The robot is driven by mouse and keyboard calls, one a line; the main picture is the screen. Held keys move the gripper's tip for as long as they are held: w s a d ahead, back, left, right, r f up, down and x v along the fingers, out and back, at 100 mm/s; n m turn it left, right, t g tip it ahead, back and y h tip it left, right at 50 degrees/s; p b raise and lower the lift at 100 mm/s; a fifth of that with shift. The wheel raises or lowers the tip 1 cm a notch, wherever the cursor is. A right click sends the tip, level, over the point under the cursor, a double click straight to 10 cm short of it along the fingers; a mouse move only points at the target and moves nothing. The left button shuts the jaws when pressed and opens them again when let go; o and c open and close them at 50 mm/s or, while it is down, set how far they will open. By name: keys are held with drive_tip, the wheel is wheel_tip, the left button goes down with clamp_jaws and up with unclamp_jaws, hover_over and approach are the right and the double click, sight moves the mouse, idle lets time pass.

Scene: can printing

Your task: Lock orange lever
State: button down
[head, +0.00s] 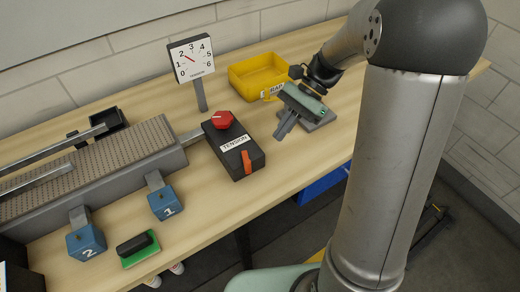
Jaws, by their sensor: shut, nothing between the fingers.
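The orange lever (247,161) is on the front end of the black tension box (218,137), which stands on the wooden table in the middle of the head view. The lever looks roughly upright along the box's face; I cannot tell if it is locked. A red knob (223,119) sits on top of the box, behind a white TENSION label. My gripper (282,133) is shut and empty, to the right of the box and apart from the lever. Its fingers point down and left over the table.
A yellow bin (258,77) stands behind my gripper. A tension dial (191,58) on a post is behind the box. A green-and-black pad (138,248) lies near the front edge.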

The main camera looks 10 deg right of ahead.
sight(246, 158)
drive_tip(key=s+a+f+p, duration=0.1)
drive_tip(key=s+a+f, duration=0.2)
drive_tip(key=a, duration=0.3)
drive_tip(key=shift+s, duration=0.45)
